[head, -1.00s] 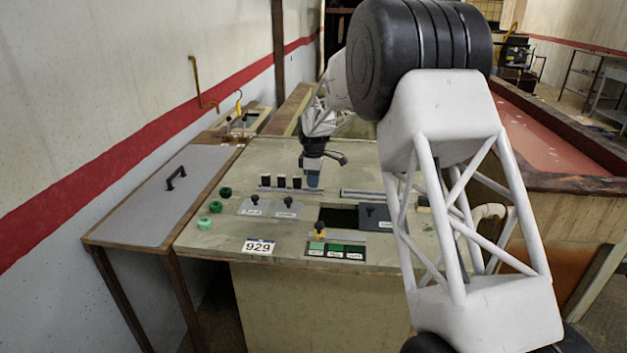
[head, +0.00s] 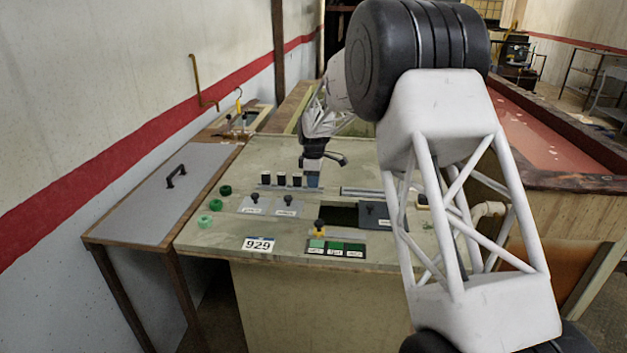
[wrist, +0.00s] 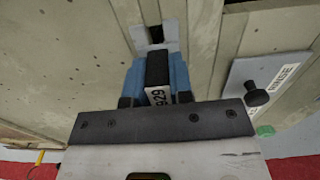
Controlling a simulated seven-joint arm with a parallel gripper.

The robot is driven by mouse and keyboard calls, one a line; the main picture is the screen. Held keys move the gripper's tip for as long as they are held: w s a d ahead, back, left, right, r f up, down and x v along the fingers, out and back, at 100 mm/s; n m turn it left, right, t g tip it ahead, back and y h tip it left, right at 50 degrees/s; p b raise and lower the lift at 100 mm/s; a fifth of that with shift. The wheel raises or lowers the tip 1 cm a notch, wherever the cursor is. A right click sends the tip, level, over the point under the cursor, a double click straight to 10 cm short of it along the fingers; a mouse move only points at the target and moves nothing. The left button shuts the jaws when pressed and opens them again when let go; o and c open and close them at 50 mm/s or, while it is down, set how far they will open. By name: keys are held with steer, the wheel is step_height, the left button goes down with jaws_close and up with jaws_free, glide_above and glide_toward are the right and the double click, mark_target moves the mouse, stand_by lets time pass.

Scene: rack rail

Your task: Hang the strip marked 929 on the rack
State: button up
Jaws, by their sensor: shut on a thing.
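My gripper (head: 313,181) is at the right end of a row of black blocks on the panel. In the wrist view its blue fingers (wrist: 179,78) are shut on a black strip (wrist: 157,68) with a white label reading 929. A light grey piece with a dark slot (wrist: 170,38) lies just beyond the strip; whether they touch I cannot tell. In the head view a thin rail (head: 275,188) runs under the black blocks (head: 281,179), and the held strip is mostly hidden by my fingers.
A second metal rail (head: 360,192) lies right of my gripper. A grey lid with handle (head: 170,190) is left.

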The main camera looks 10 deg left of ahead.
steer(key=shift+f, duration=0.1)
stand_by(0.3)
steer(key=o, duration=0.9)
steer(key=shift+r, duration=3.5)
